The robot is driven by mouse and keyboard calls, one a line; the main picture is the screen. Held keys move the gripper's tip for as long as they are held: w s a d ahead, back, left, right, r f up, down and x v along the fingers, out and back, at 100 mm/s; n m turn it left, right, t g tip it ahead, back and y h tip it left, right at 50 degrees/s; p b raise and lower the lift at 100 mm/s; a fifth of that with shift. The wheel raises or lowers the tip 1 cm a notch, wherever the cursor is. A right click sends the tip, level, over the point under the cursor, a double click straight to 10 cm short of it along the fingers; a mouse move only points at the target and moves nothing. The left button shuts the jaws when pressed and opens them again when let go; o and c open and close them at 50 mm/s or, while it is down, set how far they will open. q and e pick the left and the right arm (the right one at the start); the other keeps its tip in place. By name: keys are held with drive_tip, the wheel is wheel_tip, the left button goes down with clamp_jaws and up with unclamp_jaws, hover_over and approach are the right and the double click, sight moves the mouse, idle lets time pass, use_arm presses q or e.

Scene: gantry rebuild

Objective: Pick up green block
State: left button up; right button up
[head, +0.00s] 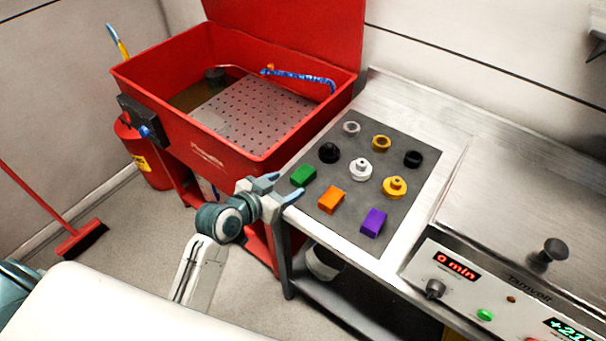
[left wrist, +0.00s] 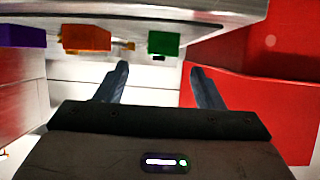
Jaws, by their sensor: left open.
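The green block (head: 303,175) lies on the dark mat (head: 340,231) near its left edge, on the steel bench. My left gripper (head: 283,186) is just left of the block, at the bench edge, and its jaws are open with nothing between them. In the left wrist view the green block (left wrist: 163,44) shows at the top, beyond and above the open fingers (left wrist: 160,85). The gripper does not appear to touch the block. My right gripper is not in view.
An orange block (head: 332,199) and a purple block (head: 373,222) lie right of the green one. Several black, white and yellow round parts stand behind on the mat. A red wash basin (head: 265,160) stands left of the bench. A control panel (head: 462,290) is at the right.

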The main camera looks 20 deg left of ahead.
sight(301, 174)
use_arm(q)
drive_tip(key=x, duration=0.3)
drive_tip(key=shift+w, duration=0.1)
drive_tip(key=p+x, duration=0.2)
drive_tip(key=x, duration=0.2)
drive_tip(key=shift+w+p, duration=0.35)
drive_tip(key=shift+w, duration=0.05)
drive_tip(key=shift+w+d+f, duration=0.1)
drive_tip(key=shift+w+f, duration=0.05)
drive_tip(key=shift+w, duration=0.15)
drive_tip(key=shift+s, duration=0.1)
drive_tip(key=shift+c, duration=0.4)
drive_tip(key=c, duration=1.1)
